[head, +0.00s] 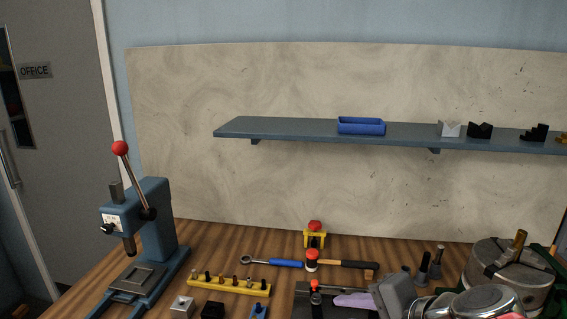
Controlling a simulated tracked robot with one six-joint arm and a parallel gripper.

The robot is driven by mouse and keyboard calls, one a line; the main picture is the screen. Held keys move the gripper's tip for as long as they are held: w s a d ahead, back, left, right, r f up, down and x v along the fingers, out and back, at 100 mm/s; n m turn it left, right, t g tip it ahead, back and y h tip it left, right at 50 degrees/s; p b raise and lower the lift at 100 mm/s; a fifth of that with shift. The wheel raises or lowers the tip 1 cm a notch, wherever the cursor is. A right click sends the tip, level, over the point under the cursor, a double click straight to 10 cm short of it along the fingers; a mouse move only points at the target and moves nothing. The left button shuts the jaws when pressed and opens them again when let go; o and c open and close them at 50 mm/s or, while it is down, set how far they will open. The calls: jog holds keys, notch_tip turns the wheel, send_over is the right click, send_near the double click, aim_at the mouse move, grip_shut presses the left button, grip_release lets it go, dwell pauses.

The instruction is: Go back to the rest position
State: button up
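Grey and metallic parts that look like my arm and gripper (393,295) show at the bottom right, low over the bench. A pale lilac piece (353,300) extends left from them; I cannot tell whether it is a fingertip or a separate thing. The fingertips are not clearly visible, so I cannot see whether the gripper is open or shut, or whether it holds anything.
A blue arbor press (155,225) with a red-knobbed lever stands at left. A yellow bit rack (230,286), a ratchet (272,262) and a hammer (345,264) lie on the wooden bench. A round chuck (505,268) stands at right. A shelf (290,131) holds a blue tray (361,127).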

jog(key=s+d+f+n+g+h, duration=0.3)
jog(key=s+n+h, duration=0.3)
jog(key=s+n, duration=0.3)
jog(key=shift+s+n, duration=0.4)
jog(key=shift+n, duration=0.6)
